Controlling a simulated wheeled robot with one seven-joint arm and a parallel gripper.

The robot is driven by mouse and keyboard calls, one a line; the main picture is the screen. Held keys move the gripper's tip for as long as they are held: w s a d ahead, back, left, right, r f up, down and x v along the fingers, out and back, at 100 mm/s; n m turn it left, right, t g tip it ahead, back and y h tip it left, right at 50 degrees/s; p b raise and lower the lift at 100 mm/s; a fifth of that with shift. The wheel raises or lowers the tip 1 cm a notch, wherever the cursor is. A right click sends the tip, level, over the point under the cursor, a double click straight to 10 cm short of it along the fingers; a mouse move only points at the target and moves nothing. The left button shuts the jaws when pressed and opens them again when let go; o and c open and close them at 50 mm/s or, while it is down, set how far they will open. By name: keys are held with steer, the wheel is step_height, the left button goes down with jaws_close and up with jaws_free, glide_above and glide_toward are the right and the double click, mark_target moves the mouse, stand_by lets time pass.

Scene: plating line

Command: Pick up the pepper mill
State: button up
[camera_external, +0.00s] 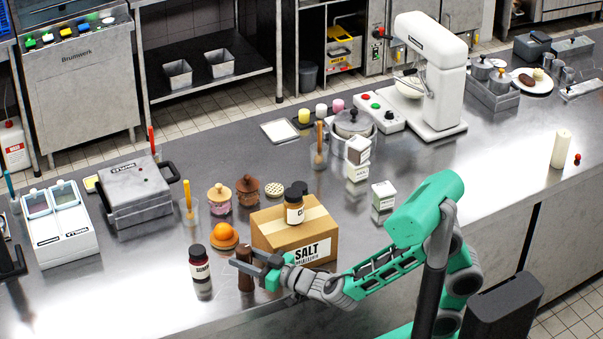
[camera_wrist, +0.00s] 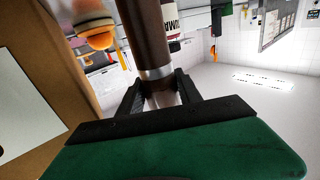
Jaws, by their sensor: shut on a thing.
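The pepper mill (camera_external: 245,254) is a dark brown upright cylinder near the counter's front edge, left of the cardboard salt box. In the wrist view the mill (camera_wrist: 146,35) runs up between the fingers, with a silvery band near them. My gripper (camera_external: 255,267) reaches in from the right and is shut on the mill, one finger on each side. The fingers also show in the wrist view (camera_wrist: 161,90). I cannot tell whether the mill's base touches the counter.
The salt box (camera_external: 282,234) stands close on the right, with a jar (camera_external: 294,206) on top. A dark-capped bottle (camera_external: 201,268) stands just left of the mill. An orange (camera_external: 224,236) lies behind it. Bare counter (camera_external: 150,290) lies to the left.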

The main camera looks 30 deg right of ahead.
jaws_close()
steer(key=shift+r, duration=0.15)
stand_by(0.4)
